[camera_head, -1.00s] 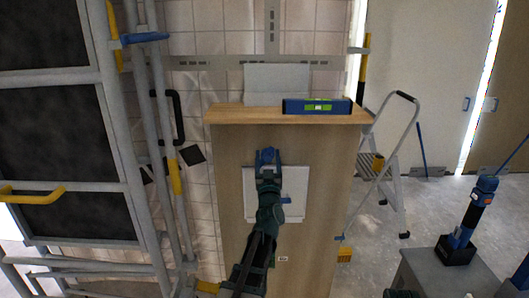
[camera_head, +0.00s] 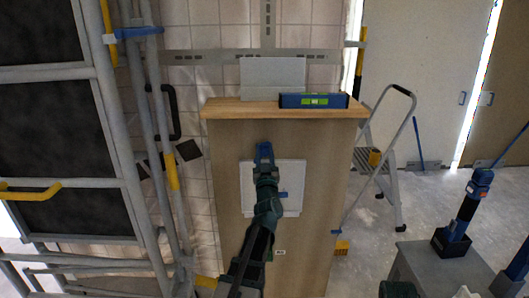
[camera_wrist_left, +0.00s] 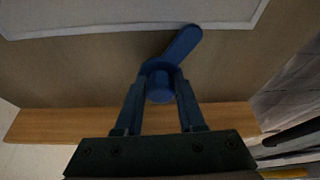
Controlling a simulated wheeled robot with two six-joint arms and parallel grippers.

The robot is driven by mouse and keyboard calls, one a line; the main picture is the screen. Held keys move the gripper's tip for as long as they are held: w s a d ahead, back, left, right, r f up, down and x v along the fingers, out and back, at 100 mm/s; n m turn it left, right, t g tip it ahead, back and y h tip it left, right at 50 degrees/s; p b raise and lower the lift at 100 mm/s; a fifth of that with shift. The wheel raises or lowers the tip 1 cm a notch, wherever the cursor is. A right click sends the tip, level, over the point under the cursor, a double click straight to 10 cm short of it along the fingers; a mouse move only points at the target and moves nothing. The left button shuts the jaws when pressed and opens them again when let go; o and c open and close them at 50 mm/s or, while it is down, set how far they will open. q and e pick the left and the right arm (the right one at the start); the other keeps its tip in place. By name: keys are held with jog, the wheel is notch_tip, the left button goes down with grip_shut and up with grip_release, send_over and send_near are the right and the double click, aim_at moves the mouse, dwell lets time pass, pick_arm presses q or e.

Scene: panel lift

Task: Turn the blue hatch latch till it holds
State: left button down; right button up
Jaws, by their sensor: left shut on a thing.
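The blue latch (camera_wrist_left: 183,44) shows in the left wrist view. Its arm slants up and to the right, and its tip overlaps the edge of the white hatch panel (camera_wrist_left: 120,18). My left gripper (camera_wrist_left: 160,82) is shut on the latch's rounded lower end, one finger on each side. In the head view my left gripper (camera_head: 264,152) is at the upper edge of the white hatch (camera_head: 292,180) on the wooden front. It largely hides the latch there.
A wooden ledge (camera_head: 230,110) above the hatch carries a blue spirit level (camera_head: 313,101). Scaffold poles (camera_head: 160,140) stand at left. A stepladder (camera_head: 390,150) and a grey stand (camera_head: 440,270) with a blue tool (camera_head: 464,220) are at right.

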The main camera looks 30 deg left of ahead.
pick_arm(q)
jog(key=n+g+y, duration=0.1)
jog(key=n, duration=0.1)
jog(key=n+y, duration=0.1)
jog(key=n, duration=0.1)
jog(key=shift+n+g+p, duration=0.3)
jog(key=shift+n+g, duration=0.1)
jog(key=shift+n+g+y+p, duration=0.5)
jog(key=shift+n+g, duration=0.4)
jog(key=shift+n, duration=1.4)
jog(key=c, duration=0.5)
grip_release()
jog(key=shift+b+v, duration=2.15)
jog(key=shift+v, duration=4.8)
jog(key=shift+w, duration=0.1)
